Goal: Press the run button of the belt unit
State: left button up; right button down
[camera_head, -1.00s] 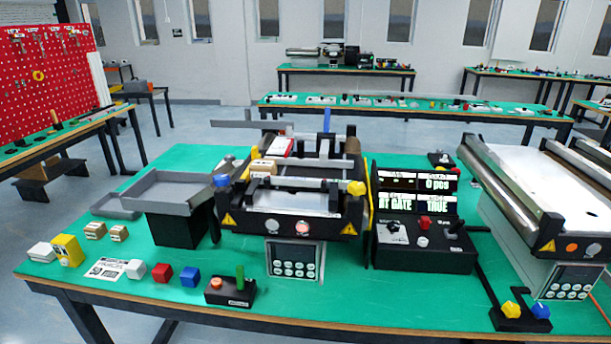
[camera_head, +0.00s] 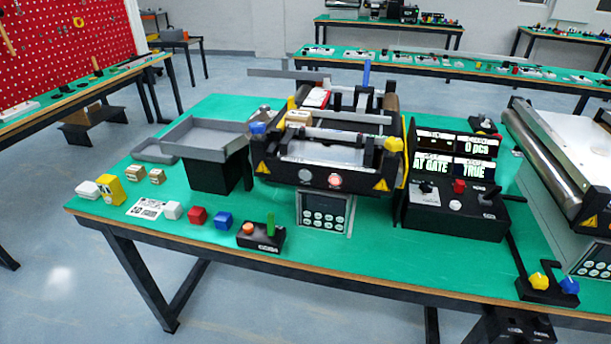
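The belt unit (camera_head: 282,173) stands mid-table with yellow warning triangles on its dark front. A pale round button (camera_head: 305,175) and a reddish round button (camera_head: 334,180) sit side by side there. I cannot read a run label on either. A keypad panel (camera_head: 323,212) with several round white keys hangs below them. A tan box (camera_head: 298,117) and a red-and-white item (camera_head: 317,97) lie on the unit. My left gripper is not in view.
A black control box (camera_head: 455,218) with displays, a red button and levers stands right of the unit. A small black box (camera_head: 261,239) with an orange button and green lever sits in front. A grey tray (camera_head: 203,135) and several small blocks are left. Another conveyor (camera_head: 560,150) is right.

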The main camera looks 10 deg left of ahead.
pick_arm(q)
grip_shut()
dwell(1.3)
